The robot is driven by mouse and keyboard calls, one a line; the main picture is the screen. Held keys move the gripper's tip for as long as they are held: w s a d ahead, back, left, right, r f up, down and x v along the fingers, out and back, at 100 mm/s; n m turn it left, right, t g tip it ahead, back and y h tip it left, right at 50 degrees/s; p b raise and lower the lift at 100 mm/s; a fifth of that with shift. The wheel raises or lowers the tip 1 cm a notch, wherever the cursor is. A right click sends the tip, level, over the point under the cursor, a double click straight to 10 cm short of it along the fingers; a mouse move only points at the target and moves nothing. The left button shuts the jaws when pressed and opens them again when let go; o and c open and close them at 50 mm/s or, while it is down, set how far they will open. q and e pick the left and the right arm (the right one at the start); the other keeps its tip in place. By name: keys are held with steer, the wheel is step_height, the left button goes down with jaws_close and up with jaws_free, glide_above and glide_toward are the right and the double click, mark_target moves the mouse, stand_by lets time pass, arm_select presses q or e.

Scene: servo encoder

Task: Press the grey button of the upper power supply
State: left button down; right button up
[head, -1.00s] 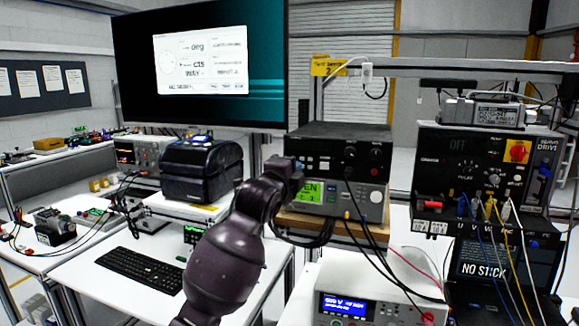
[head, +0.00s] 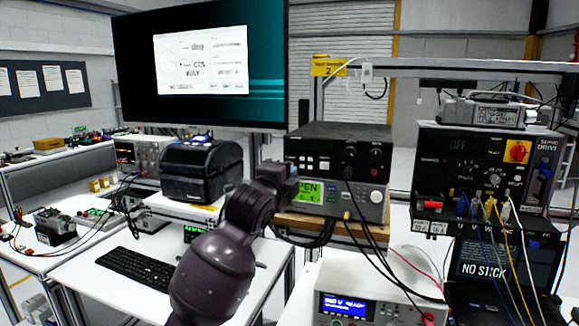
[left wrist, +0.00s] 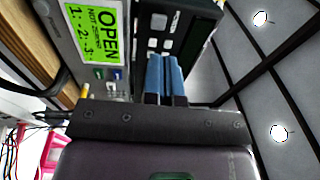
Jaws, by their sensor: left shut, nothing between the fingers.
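The upper power supply (head: 338,150) is a black box on top of a grey unit in the head view. Its dark front (left wrist: 190,35) also shows in the left wrist view, with pale grey buttons (left wrist: 158,22); I cannot tell for sure which one is the task's grey button. My left gripper (head: 291,172) is at the left end of the power supply's front. In the left wrist view its blue fingers (left wrist: 165,60) are shut together and empty, just below the pale buttons in the picture. Contact with the front cannot be told. My right gripper is not in view.
The grey lower unit (head: 372,203) has a green display (head: 310,192) beside my left gripper. Black cables (head: 362,225) hang from the front. A white instrument (head: 375,290) stands below. A label printer (head: 200,170) is at left; a servo drive (head: 478,165) is at right.

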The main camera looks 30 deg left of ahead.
arm_select(q)
steer(key=s, duration=0.2)
steer(key=s+d, duration=0.1)
steer(key=s, duration=0.2)
steer(key=shift+s+d, duration=0.15)
steer(key=shift+s, duration=0.1)
stand_by(0.8)
steer(key=s+d+f+n+g+h+b, duration=0.1)
steer(key=s+d+f+n+h, duration=0.15)
steer(key=f+n, duration=0.75)
steer(key=s+d+f+n+g+h+b, duration=0.1)
steer(key=d+f+n, duration=0.15)
steer(key=f, duration=1.55)
steer(key=s+d+f+n+g, duration=0.1)
steer(key=s+f+g, duration=0.1)
steer(key=s+f, duration=0.8)
steer(key=s+d+f+n+g+b, duration=0.1)
steer(key=s+f+g, duration=0.2)
steer(key=s+f, duration=0.8)
steer(key=shift+d+f+n+y, duration=0.2)
steer(key=shift+f+n+y, duration=0.15)
steer(key=shift+f, duration=0.6)
